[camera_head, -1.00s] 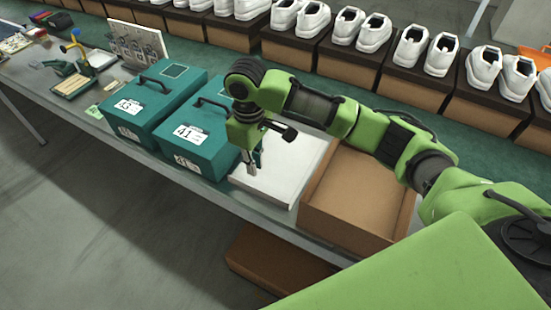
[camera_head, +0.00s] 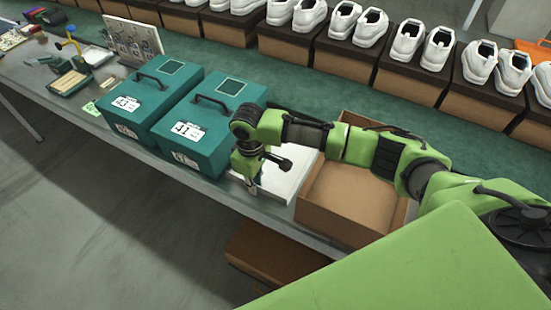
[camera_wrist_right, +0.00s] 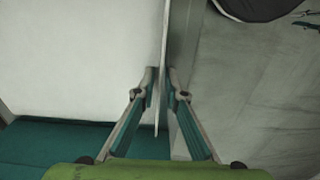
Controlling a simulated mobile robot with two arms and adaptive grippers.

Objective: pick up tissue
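The tissue is a flat white sheet or stack (camera_head: 287,185) on the table, between the teal case marked 41 and an open brown box. In the right wrist view it fills the upper left as a pale surface (camera_wrist_right: 80,60), its edge running between my fingers. My right gripper (camera_head: 252,188) points down at the tissue's front left edge, by the table's front edge. My left gripper is not in view.
Teal cases marked 43 (camera_head: 145,108) and 41 (camera_head: 190,145) stand left of my right gripper. The open brown box (camera_head: 345,222) is close on its right. White shoes on boxes (camera_head: 355,62) line the back. Another brown box (camera_head: 262,255) is below the table.

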